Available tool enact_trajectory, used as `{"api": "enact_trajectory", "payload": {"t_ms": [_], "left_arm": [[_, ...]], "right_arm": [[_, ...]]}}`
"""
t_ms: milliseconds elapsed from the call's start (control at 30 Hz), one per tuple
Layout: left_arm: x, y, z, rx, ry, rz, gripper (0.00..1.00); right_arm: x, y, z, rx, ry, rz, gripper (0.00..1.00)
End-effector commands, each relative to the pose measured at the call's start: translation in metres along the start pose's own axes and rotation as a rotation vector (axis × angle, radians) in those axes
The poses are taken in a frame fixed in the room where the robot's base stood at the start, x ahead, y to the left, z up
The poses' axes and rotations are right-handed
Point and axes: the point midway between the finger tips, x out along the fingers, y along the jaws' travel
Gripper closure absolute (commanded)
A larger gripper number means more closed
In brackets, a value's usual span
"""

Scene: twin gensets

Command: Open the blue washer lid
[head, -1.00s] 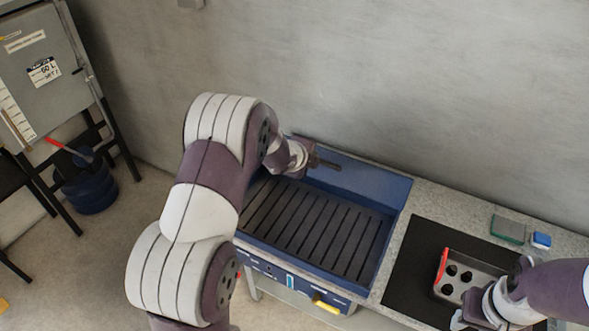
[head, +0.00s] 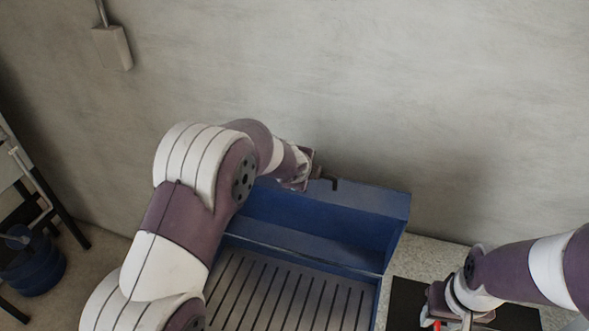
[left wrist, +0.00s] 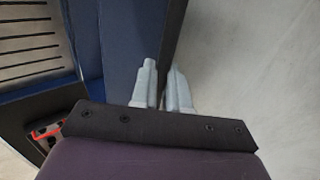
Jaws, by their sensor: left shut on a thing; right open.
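The blue washer (head: 378,315) is open, with its slatted grey deck showing. Its blue lid (head: 340,215) stands raised along the back, near the wall. My left gripper (head: 326,182) is at the lid's upper edge. In the left wrist view its two fingers (left wrist: 163,88) lie on either side of the edge of the blue lid panel (left wrist: 122,50), shut on it. My left arm hides the washer's left part. My right gripper (head: 452,322) is open at the lower right, away from the lid; its fingertips are hard to make out.
The grey wall (head: 480,110) is close behind the lid. A speckled counter (head: 425,255) and a dark mat (head: 405,300) lie right of the washer. A small red item (head: 427,318) shows beside my right gripper. A dark blue drum (head: 35,270) stands far left.

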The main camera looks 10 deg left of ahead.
Motion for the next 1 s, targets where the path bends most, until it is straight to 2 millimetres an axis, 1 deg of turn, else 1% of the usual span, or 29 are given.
{"api": "enact_trajectory", "payload": {"t_ms": [33,200,533,567,600,900,1000], "left_arm": [[0.0043,0.0106,-0.0018,-0.002,-0.003,0.031,1.0],[0.0056,0.0131,-0.0055,-0.004,-0.004,0.047,1.0],[0.0065,0.0149,-0.0056,-0.004,-0.005,0.052,1.0],[0.0065,0.0149,-0.0055,-0.004,-0.005,0.052,0.79],[0.0065,0.0148,-0.0055,-0.003,-0.005,0.052,0.66],[0.005,0.011,-0.0058,-0.002,-0.003,0.043,0.65],[0.0001,0.009,-0.0059,-0.002,-0.003,0.04,0.65]], "right_arm": [[-0.0004,0.0,0.0,0.0,0.0,0.0,0.57],[-0.0009,0.0,0.0,0.0,0.0,0.0,0.57],[-0.0005,0.0,0.0,0.0,0.0,0.0,0.57],[-0.0005,0.0,0.0,0.0,0.0,0.0,0.57],[-0.0005,0.0,0.0,0.0,0.0,0.0,0.57],[-0.0009,0.0,-0.0001,0.0,0.0,0.0,0.57],[-0.0015,0.0,-0.0001,0.0,0.0,0.0,0.57]]}}
